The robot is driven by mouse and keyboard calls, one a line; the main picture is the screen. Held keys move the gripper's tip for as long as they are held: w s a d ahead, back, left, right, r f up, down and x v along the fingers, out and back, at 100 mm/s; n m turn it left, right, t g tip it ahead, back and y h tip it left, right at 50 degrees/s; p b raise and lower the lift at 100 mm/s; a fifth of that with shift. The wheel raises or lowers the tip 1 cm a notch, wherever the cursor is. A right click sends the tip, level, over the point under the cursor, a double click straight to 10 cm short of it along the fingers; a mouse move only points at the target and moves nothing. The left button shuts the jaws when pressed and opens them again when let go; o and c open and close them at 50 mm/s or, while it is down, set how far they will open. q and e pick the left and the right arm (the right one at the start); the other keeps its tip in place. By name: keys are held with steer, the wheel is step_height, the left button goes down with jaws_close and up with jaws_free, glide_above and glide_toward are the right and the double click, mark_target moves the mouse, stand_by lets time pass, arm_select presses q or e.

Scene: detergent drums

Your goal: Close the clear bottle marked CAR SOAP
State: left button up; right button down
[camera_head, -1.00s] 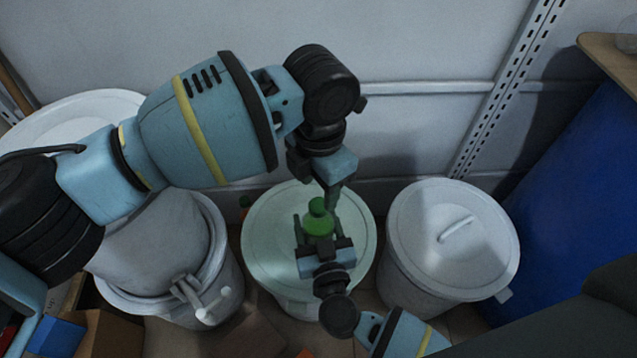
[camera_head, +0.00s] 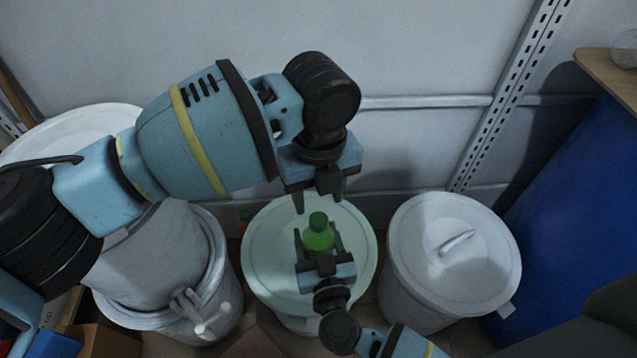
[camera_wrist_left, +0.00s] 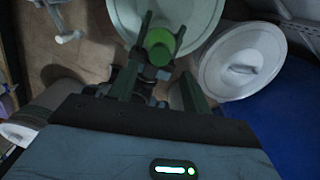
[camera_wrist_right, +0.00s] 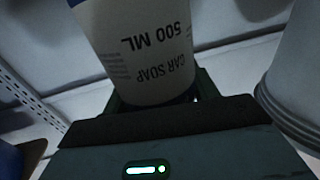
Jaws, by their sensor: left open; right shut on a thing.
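The CAR SOAP bottle (camera_head: 319,239) looks green from above, with a narrower green top (camera_head: 318,220). In the right wrist view its pale label (camera_wrist_right: 143,55) reads CAR SOAP 500 ML, upside down. My right gripper (camera_head: 318,248) is shut on the bottle, a finger on each side. My left gripper (camera_head: 319,203) is open and empty, just beyond the bottle's top in the head view. In the left wrist view the round green top (camera_wrist_left: 158,42) lies beyond its spread fingers. I cannot tell whether the top is a seated cap, or whether the bottle touches the lid below.
A pale greenish drum lid (camera_head: 270,265) lies under the bottle. A white drum with a handled lid (camera_head: 420,225) stands to its right, a clamped drum (camera_head: 215,300) to its left. A blue drum (camera_head: 580,190) is far right. A wall (camera_head: 420,60) is behind.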

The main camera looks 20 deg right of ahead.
mark_target(319, 220)
arm_select(q)
steer(key=n, duration=0.6)
steer(key=shift+r+n, duration=0.3)
steer(key=n, duration=0.6)
steer(key=shift+r, duration=0.25)
steer(key=n, duration=0.6)
steer(key=shift+r, duration=0.25)
steer(key=n, duration=0.5)
steer(key=shift+r, duration=0.2)
steer(key=shift+f, duration=4.05)
